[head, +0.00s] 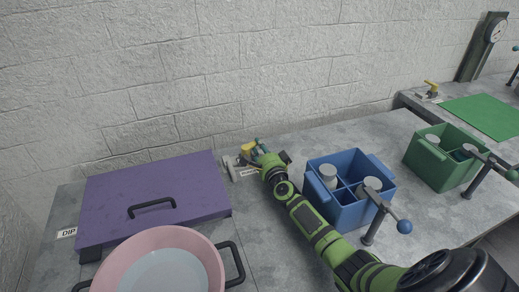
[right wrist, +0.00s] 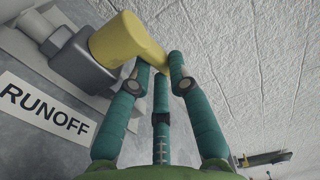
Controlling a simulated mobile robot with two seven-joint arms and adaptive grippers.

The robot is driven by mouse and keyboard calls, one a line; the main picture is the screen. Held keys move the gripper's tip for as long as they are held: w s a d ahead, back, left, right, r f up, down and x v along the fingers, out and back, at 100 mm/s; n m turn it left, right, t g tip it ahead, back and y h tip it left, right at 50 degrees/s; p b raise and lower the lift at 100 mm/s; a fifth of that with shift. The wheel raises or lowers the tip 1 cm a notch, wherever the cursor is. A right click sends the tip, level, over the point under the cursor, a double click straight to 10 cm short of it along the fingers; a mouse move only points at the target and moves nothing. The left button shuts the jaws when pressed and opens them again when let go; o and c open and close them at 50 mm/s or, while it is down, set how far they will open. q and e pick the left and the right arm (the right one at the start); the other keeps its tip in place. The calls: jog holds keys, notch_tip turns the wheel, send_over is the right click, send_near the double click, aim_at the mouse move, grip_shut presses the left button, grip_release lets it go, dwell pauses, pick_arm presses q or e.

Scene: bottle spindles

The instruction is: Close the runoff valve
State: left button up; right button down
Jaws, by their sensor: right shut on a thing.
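The runoff valve has a yellow handle (head: 248,147) and stands near the back wall, right of the purple lid. In the right wrist view its yellow handle (right wrist: 120,40) sits on a grey body (right wrist: 82,66), beside a white label (right wrist: 45,108) reading RUNOFF. My right gripper (head: 258,148) is at the valve. In the right wrist view its teal fingers (right wrist: 163,72) are closed around the narrow end of the handle. In the head view my gripper partly hides the valve. My left gripper is not in view.
A purple lid (head: 110,198) with a black handle and a pink pan (head: 205,250) are at the left. A blue divided crate (head: 345,208) stands close beside my right arm. A green crate (head: 425,165) and another yellow-handled valve (head: 431,85) are farther right. The wall is close behind.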

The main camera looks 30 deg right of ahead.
jog(key=c, duration=1.4)
grip_release()
jog(key=shift+s+a, duration=0.4)
jog(key=shift+s, duration=0.1)
jog(key=v, duration=1.1)
jog(key=shift+d, duration=0.2)
